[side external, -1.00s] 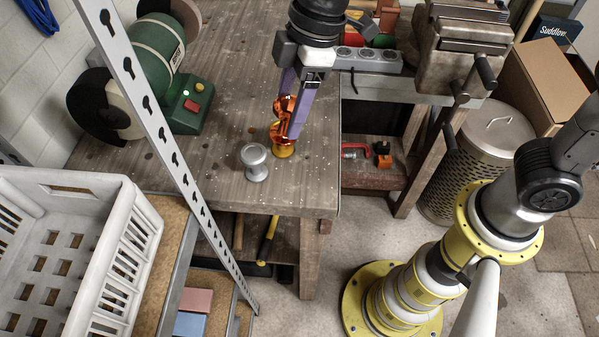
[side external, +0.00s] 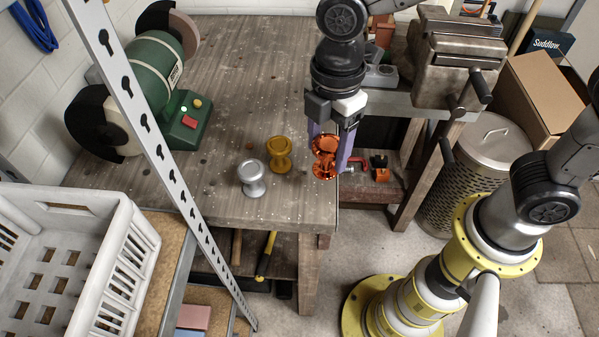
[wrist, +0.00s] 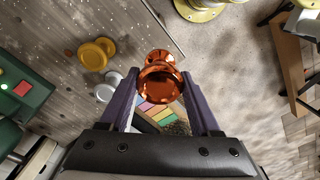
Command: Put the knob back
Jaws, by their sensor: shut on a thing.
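My gripper (side external: 336,146) is shut on a shiny copper-coloured knob (side external: 324,168), held in the air near the workbench's right edge. In the wrist view the copper knob (wrist: 160,82) sits between the two purple fingers. A gold knob (side external: 279,154) and a silver knob (side external: 252,178) stand side by side on the workbench (side external: 225,95), left of my gripper. The wrist view also shows the gold knob (wrist: 97,54) and part of the silver knob (wrist: 108,84). A grey vise (side external: 455,65) is mounted at the back right; it bears no visible knob.
A green bench grinder (side external: 150,75) stands at the bench's left. A slanted perforated metal post (side external: 165,165) and a white crate (side external: 135,255) are in front at left. A perforated metal bin (side external: 475,175) and a cardboard box (side external: 540,80) stand at right. The middle of the bench is clear.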

